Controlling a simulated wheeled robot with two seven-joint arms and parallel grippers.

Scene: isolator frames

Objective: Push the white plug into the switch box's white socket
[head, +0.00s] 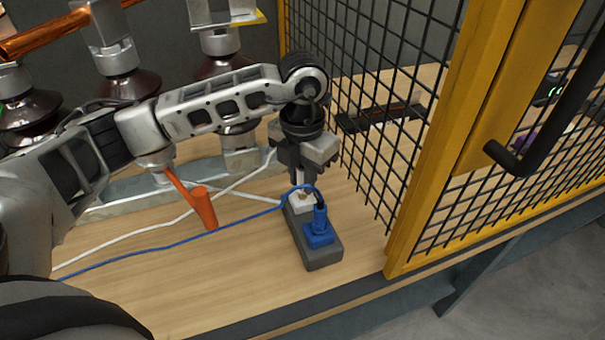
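The grey switch box (322,251) lies on the wooden bench, with a white socket (301,207) at its far end and a blue socket (317,238) at its near end. A blue plug (320,217) with a blue cable stands in the blue socket. My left gripper (299,183) points down just above the white socket. A white cable (232,187) runs up to the gripper's left side. The white plug cannot be made out clearly; the fingers and wrist cover that spot. I cannot tell whether the fingers hold it. My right gripper is out of view.
A black mesh guard in a yellow frame (433,140) stands close to the right of the box. Brown insulators (123,90) stand behind on a metal rail. Bare bench (190,285) lies at front left.

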